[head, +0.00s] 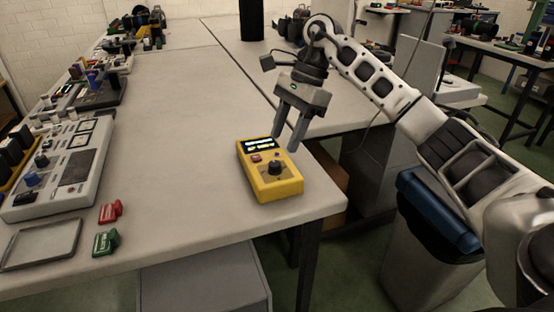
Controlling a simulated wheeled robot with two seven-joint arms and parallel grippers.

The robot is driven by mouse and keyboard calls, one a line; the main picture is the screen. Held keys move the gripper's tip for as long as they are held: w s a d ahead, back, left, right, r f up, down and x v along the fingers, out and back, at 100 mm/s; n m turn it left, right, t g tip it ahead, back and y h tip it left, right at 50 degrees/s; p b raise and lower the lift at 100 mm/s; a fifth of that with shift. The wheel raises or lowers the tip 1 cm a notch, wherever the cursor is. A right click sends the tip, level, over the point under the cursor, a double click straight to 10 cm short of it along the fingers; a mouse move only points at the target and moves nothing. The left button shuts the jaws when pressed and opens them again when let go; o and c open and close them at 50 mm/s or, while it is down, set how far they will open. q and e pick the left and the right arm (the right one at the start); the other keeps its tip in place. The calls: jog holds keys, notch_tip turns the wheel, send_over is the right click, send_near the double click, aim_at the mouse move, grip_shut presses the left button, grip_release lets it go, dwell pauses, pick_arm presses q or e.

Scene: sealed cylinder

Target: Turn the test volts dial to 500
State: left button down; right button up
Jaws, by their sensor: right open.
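A yellow handheld tester (268,188) lies on the table near its right front corner. It has a lit display (262,144), a small red button (256,158) and a black round dial (275,168) on its face. The dial's markings are too small to read. My right gripper (286,142) points down, open and empty, just above the far right edge of the tester, beyond the dial. I cannot tell whether its fingertips touch the tester. My left gripper is not in view.
Red (111,211) and green (105,242) clips lie left of the tester, near a grey tray (42,244). A large grey instrument (60,165) stands at the left. A dark cylinder (251,20) stands behind. The table's middle is clear.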

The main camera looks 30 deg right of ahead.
aim_at(275, 163)
jog(key=x, duration=0.6)
jog(key=shift+r, duration=0.1)
jog(key=c, duration=1)
